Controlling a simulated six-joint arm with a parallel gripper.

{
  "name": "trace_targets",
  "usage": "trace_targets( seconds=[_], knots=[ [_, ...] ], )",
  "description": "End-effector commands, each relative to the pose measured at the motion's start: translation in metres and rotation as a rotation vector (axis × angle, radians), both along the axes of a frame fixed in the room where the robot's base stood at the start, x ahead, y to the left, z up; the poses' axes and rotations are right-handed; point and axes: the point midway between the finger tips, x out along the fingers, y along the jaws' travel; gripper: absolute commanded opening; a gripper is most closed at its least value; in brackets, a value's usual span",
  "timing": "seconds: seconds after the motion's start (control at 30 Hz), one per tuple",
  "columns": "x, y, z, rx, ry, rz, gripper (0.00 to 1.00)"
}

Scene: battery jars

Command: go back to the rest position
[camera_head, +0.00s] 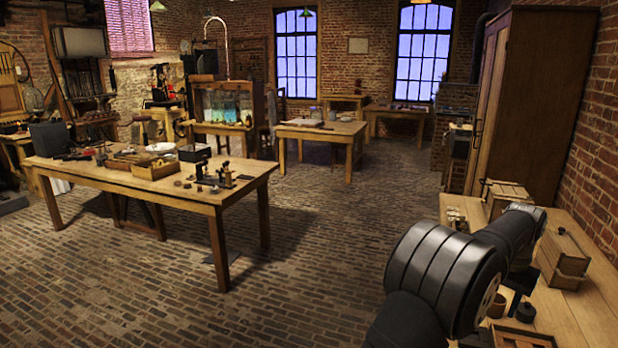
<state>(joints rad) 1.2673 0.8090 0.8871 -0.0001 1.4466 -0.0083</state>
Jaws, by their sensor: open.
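My black arm (445,275) rises at the lower right, in front of the wooden bench (575,312) along the right wall. Its thick joint is nearest to the camera, and a link runs from it up and to the right over the bench. I cannot make out my gripper; the far end of the arm is hidden behind its own links. No jaws show, and I cannot see anything held.
A tall cabinet (530,100) stands behind. A cluttered table (150,190) stands at left, across open brick floor (330,225).

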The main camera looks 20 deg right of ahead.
Motion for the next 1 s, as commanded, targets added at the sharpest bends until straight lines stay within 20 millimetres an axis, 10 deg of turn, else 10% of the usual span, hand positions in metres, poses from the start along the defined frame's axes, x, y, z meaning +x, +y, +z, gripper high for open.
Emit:
trace_targets(
  seconds=[0.07, 0.9, 1.0],
  knots=[
    [0.0, 0.0, 0.011, -0.001, 0.0, 0.0, 0.45],
    [0.0, 0.001, -0.164, 0.003, 0.001, 0.001, 0.45],
    [0.0, 0.0, -0.163, -0.002, -0.001, 0.076, 0.45]
  ],
)
